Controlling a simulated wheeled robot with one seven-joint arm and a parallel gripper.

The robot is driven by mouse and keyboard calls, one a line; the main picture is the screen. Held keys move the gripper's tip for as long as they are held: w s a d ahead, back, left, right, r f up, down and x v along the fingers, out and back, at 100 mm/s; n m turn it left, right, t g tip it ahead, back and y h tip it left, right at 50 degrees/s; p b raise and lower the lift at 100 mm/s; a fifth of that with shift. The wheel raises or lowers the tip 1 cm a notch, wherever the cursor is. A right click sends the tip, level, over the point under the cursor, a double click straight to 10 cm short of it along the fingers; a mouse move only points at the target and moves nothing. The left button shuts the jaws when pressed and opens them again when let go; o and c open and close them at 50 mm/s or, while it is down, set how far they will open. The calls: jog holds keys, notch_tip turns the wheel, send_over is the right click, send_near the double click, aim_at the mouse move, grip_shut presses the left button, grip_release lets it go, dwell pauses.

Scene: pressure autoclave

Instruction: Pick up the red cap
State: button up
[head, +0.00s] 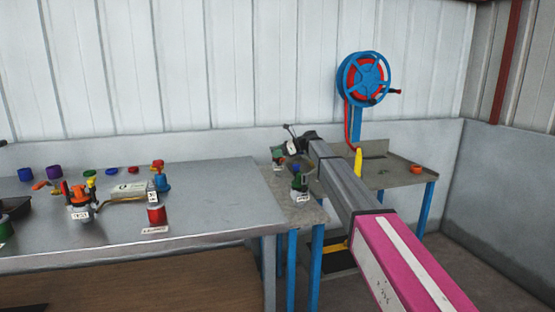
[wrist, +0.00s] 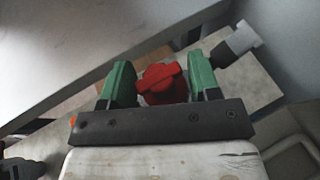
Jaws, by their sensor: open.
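A red cap (wrist: 160,88) with a raised grip across its top shows in the wrist view. It lies between the two green fingers of my gripper (wrist: 158,68). The fingers are open, and a gap shows on each side of the cap, a little narrower on the right. I cannot tell how far the cap is below the fingertips, and its lower part is hidden by the dark gripper bar. In the head view my arm reaches over the small grey bench; the gripper and this cap are hard to make out there.
A long metal table (head: 215,205) on the left holds several coloured caps, an orange-red valve assembly (head: 80,200) and a red cylinder (head: 157,215). A labelled green fitting (head: 299,181) stands close beside my arm. A blue wheel (head: 364,80) stands behind. The table's right end is clear.

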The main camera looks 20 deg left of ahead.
jog(key=c, duration=1)
jog(key=shift+c, duration=0.2)
